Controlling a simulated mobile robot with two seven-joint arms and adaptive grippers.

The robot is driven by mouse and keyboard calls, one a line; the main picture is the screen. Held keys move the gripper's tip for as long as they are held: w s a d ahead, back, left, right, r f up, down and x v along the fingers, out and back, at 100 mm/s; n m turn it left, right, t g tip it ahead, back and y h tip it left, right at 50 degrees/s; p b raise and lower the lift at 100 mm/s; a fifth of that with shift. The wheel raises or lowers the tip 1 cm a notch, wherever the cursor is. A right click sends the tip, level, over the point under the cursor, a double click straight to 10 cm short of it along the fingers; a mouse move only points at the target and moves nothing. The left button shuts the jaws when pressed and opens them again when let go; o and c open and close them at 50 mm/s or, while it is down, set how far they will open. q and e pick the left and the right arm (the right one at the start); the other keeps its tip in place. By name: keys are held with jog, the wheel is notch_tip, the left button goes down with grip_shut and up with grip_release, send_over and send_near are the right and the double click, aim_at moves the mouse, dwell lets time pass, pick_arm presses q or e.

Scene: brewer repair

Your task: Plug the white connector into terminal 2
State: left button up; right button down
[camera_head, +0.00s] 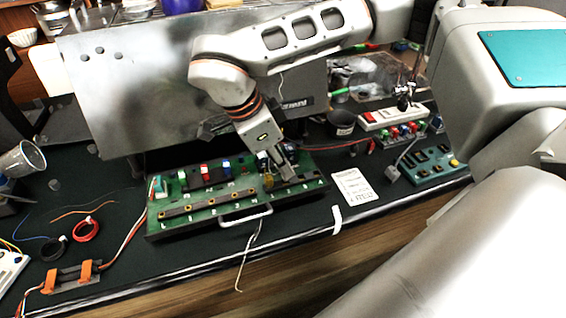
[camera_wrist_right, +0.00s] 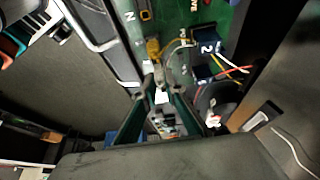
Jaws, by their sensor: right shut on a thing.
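The green circuit board (camera_head: 220,212) lies on the dark bench with a metal handle at its front. My right gripper (camera_head: 285,172) reaches down over the board's right part. In the right wrist view my right gripper (camera_wrist_right: 161,98) is shut on a small white piece (camera_wrist_right: 161,96), which looks like the white connector; the fingers hide much of it. A dark block marked "2" (camera_wrist_right: 207,46), which looks like terminal 2, sits on the board ahead and to the right of the fingertips. The white piece appears apart from it. My left gripper is not in view.
A large metal panel (camera_head: 120,85) stands behind the board. A white label card (camera_head: 353,187) and a smaller green board (camera_head: 425,165) lie to the right. Red and black cable rings (camera_head: 86,230) lie to the left. A thin white cable (camera_head: 243,265) hangs over the bench's front edge.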

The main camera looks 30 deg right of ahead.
jog(key=shift+f, duration=0.75)
dwell(2.4)
jog(key=c, duration=2)
grip_release()
jog(key=v, duration=1.2)
jog(key=shift+a, duration=0.15)
jog(key=shift+f, duration=0.1)
